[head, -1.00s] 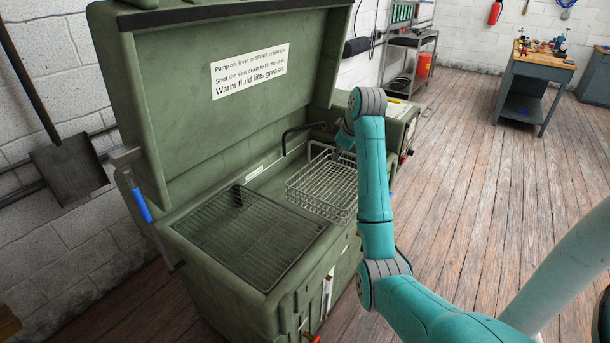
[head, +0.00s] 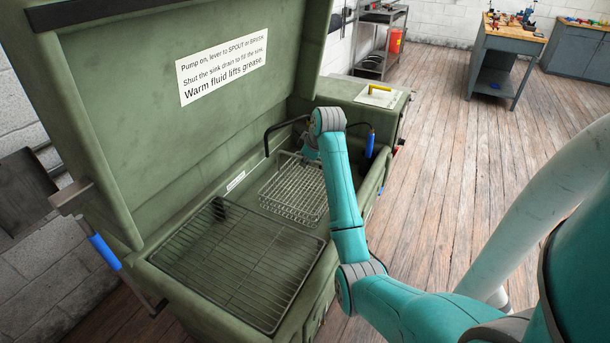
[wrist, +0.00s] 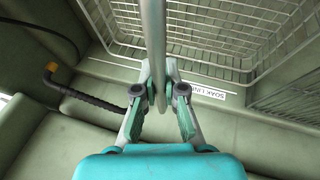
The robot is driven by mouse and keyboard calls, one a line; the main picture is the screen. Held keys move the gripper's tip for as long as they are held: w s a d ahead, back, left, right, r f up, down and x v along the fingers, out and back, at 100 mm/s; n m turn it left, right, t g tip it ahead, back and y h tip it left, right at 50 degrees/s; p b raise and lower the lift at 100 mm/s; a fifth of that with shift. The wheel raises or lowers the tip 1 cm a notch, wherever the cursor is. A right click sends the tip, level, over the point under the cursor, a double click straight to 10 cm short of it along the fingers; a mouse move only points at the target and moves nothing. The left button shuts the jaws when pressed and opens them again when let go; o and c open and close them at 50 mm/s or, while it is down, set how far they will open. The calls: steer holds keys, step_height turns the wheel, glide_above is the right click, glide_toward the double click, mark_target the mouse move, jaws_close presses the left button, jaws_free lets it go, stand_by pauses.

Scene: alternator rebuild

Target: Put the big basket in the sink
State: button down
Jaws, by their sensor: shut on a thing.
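The big basket (head: 293,190) is a wire basket hanging level from my gripper at the right part of the green washer. My gripper (head: 310,152) is shut on its upright handle bar. In the wrist view, the fingers (wrist: 160,97) pinch the bar, with the basket's mesh (wrist: 215,35) beyond. The sink (head: 372,182) is the washer's open basin under the raised lid. The basket appears within its rim; I cannot tell whether it touches the bottom. My arm hides part of the basket's right side.
A flat wire rack (head: 235,262) covers the left part of the basin. A black spout (head: 284,128) curves behind the basket, and a blue-handled brush or hose (head: 370,145) stands at the right. The raised lid (head: 190,130) walls off the back.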

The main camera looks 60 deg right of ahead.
steer(key=shift+f, duration=2.5)
steer(key=c, duration=1.3)
jaws_free()
steer(key=shift+f, duration=0.1)
steer(key=shift+o, duration=0.2)
steer(key=v, duration=1.2)
steer(key=shift+s, duration=0.1)
